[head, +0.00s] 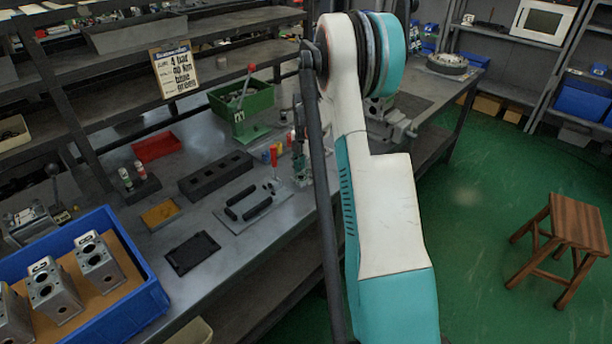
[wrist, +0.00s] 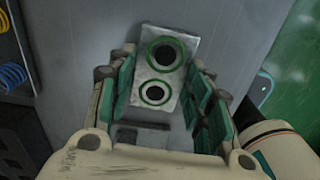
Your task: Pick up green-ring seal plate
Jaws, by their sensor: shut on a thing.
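The green-ring seal plate (wrist: 177,73) is a pale metal plate with two dark holes, each ringed in green. It shows in the wrist view, between the fingers of my gripper (wrist: 165,85). The fingers are closed in on its left and right sides, and the plate sticks out past the fingertips. I cannot tell whether it is clear of the grey surface behind it. In the head view my arm crosses the middle, and I cannot make out the gripper or the plate.
A wooden stool (head: 578,222) stands on the green floor at right. Coiled springs (wrist: 13,76) lie at left.

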